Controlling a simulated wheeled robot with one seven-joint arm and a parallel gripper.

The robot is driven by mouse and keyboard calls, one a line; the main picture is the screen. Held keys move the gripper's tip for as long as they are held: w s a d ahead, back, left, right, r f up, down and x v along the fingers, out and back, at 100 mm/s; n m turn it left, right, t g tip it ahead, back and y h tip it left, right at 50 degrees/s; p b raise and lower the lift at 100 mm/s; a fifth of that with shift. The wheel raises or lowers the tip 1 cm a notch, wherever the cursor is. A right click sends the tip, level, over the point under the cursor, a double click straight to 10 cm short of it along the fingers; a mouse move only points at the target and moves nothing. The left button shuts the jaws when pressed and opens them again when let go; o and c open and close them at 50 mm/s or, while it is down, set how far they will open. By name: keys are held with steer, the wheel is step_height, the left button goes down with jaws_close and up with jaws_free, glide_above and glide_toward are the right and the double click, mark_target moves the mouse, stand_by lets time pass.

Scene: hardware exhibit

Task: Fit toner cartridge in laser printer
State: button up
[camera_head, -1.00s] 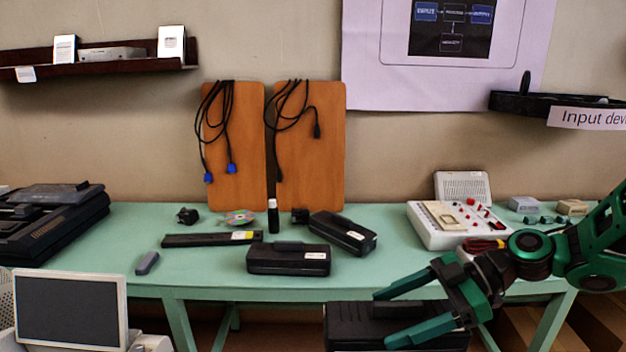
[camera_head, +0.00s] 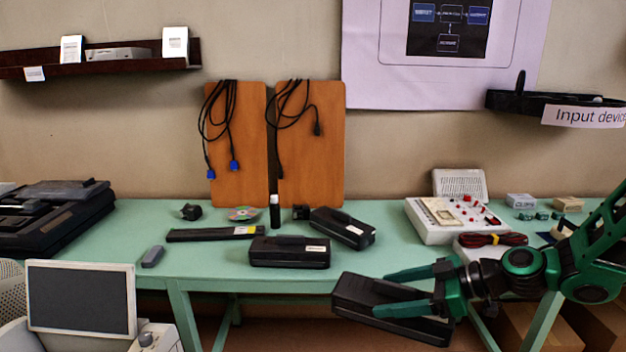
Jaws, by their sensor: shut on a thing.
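My gripper (camera_head: 388,292) reaches in from the right, in front of the table's front edge. Its green fingers are shut on a black box-shaped cartridge (camera_head: 352,289), which is tilted down to the right. The fingers hide part of it. Two similar black cartridges with white labels lie on the green table, one in front (camera_head: 289,254) and one angled behind it (camera_head: 342,228). A dark machine with an open-looking top, perhaps the laser printer (camera_head: 40,228), stands at the table's left end. Its inside is hard to make out.
The green table (camera_head: 215,272) has bare room along its front. A long black strip (camera_head: 205,235), a dark bottle (camera_head: 275,217) and a small grey object (camera_head: 153,257) lie on it. A white circuit kit (camera_head: 440,225) stands right. A grey monitor (camera_head: 80,300) is at lower left.

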steer(key=w+d+f+m+t+h, duration=0.1)
steer(key=w+d+m+t+h, duration=0.2)
steer(key=w+d+m, duration=0.2)
steer(key=w+d+f+m+t+h, duration=0.2)
steer(key=w+d, duration=0.5)
steer(key=w, duration=0.5)
steer(key=m+t+h, duration=0.1)
steer(key=m+h, duration=0.1)
steer(key=shift+d+m+t+h, duration=0.3)
steer(key=shift+m+t, duration=0.1)
steer(key=shift+s, duration=0.15)
